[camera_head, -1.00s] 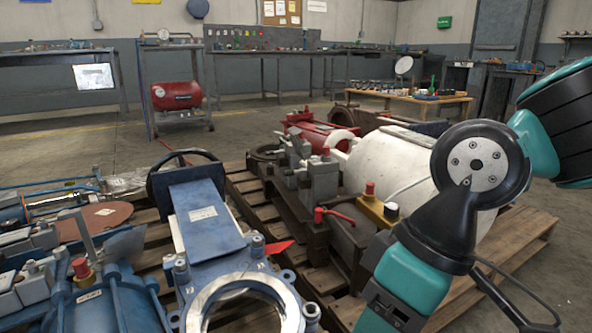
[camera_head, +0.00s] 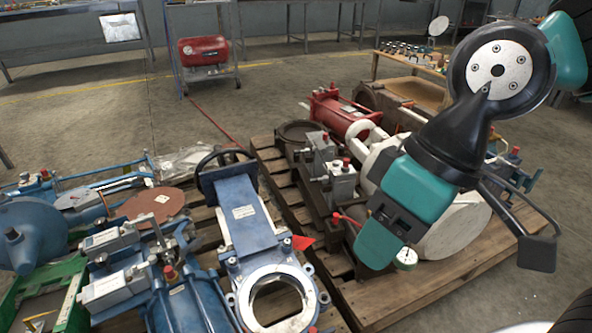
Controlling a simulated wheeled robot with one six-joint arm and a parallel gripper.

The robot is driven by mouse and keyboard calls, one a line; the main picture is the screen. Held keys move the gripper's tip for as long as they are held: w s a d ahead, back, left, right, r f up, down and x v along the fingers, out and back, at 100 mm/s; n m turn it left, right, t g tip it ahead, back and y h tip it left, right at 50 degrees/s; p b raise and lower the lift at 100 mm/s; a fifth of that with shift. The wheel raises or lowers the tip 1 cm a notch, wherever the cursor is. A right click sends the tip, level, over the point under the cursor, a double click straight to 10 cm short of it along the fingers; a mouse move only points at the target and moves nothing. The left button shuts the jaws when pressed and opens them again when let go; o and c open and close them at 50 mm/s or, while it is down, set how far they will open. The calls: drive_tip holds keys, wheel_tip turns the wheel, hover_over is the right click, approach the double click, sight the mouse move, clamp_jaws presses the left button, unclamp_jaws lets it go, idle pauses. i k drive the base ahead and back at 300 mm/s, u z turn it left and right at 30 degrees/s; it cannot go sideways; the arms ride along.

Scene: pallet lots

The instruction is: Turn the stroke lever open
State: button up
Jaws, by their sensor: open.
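A red lever (camera_head: 348,219) with a round knob sticks out from the grey and brown machine on the right pallet, just left of my arm. A red pointed flag-like part (camera_head: 303,242) sits on the side of the blue gate valve (camera_head: 248,220). No label shows which of them is the stroke lever. My gripper (camera_head: 537,252) is open at the right, above the pallet's right side. One black linked finger shows; the other is hidden or cannot be made out. The gripper is apart from both red parts, and my arm covers part of the machine beside the lever.
A white cylinder (camera_head: 455,228) and a dial gauge (camera_head: 405,258) stand close by my arm. A red cylinder (camera_head: 338,112) lies farther back on the right pallet. Blue machines (camera_head: 190,300) crowd the left. Open floor (camera_head: 90,105) lies behind the pallets.

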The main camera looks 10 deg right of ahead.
sight(324, 179)
drive_tip(key=u, duration=2.2)
drive_tip(key=k, duration=1.1)
drive_tip(key=z, duration=1.45)
drive_tip(key=i, duration=1)
